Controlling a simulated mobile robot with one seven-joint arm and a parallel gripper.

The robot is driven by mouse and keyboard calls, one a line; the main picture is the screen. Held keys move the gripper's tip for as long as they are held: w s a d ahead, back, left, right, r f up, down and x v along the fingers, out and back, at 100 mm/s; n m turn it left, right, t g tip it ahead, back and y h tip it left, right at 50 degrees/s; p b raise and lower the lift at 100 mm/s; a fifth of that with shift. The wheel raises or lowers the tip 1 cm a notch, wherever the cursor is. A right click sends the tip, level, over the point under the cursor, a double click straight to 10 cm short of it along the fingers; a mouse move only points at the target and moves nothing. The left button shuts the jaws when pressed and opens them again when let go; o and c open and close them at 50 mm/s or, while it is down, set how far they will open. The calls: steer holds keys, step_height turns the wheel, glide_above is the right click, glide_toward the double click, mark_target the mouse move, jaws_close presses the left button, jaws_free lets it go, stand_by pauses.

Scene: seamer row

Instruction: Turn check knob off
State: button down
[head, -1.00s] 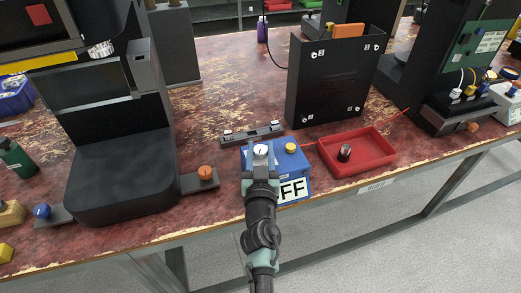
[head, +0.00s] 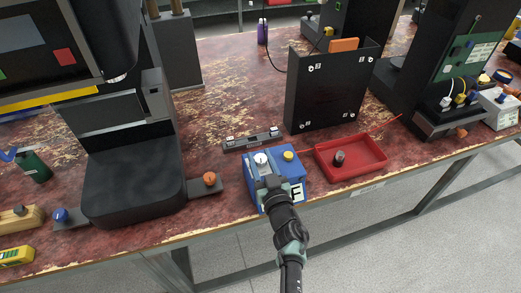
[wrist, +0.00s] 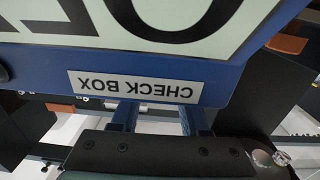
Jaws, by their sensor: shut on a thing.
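The blue check box (head: 289,166) stands near the table's front edge in the head view. It has a white knob (head: 261,158) and a yellow button (head: 288,155) on top, and a white front label (head: 297,193) on which one letter F shows beside my arm. My gripper (head: 263,173) is at the box's top left, shut on the white knob. In the wrist view the box front (wrist: 225,75) shows upside down, with a "CHECK BOX" plate and large, cut-off black letters. The two fingers (wrist: 160,118) reach past the box's edge there, and what lies between their tips is hidden.
A red tray (head: 378,168) holding a dark cylinder (head: 339,158) stands right of the box. A black panel box (head: 325,95) is behind, with a grey bar (head: 252,139) before it. A black machine with an orange knob (head: 209,179) stands to the left.

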steer(key=shift+d+n+g+y, duration=0.1)
steer(key=shift+n+g+y, duration=0.2)
steer(key=shift+n+y, duration=0.35)
steer(key=shift+n+g+y, duration=0.4)
steer(key=shift+n+y, duration=0.05)
steer(key=shift+y, duration=0.8)
steer(key=shift+c, duration=2.1)
jaws_free()
steer(key=p+v, duration=0.5)
steer(key=v, duration=0.7)
steer(key=shift+s, duration=0.4)
steer(key=shift+d+r, duration=0.1)
steer(key=shift+d, duration=0.05)
